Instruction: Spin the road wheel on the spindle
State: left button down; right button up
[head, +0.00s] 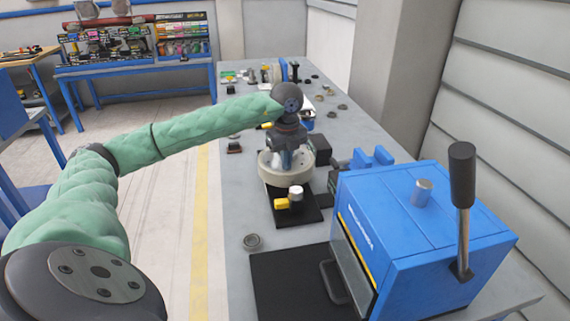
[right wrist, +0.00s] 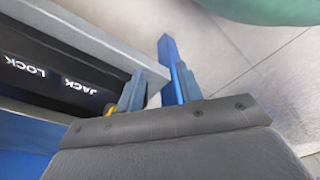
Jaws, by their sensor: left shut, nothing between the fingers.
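The road wheel (head: 266,172) is a pale beige ring. It lies flat on a black stand on the bench in the middle of the head view. My left arm reaches in from the left, and my left gripper (head: 288,163) points down over the wheel's middle. Its fingers are shut with nothing held, and I cannot tell whether they touch the wheel. The spindle is hidden behind the gripper. My right gripper (right wrist: 158,92) shows only in the right wrist view, with its fingers apart and empty.
A yellow block and a white-topped knob (head: 296,192) sit on the stand's front. A large blue machine (head: 420,230) with a black-handled lever stands at right. In the right wrist view, a dark panel (right wrist: 55,75) lettered LOCK and JACK is close to the fingers.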

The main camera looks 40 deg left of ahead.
aim_at(301, 164)
pick_arm(q)
jog(key=shift+w+d+f, duration=0.1)
jog(key=shift+w+d, duration=0.6)
jog(key=shift+w, duration=0.1)
jog(key=shift+w+d, duration=0.15)
jog(key=shift+w, duration=0.6)
jog(key=shift+w+d, duration=0.15)
jog(key=shift+w, duration=0.6)
jog(key=shift+s+r, duration=0.1)
jog(key=shift+r, duration=0.1)
jog(key=shift+r+p, duration=0.15)
jog(key=shift+p, duration=0.15)
jog(key=shift+r+p, duration=1.3)
jog(key=shift+r, duration=1.55)
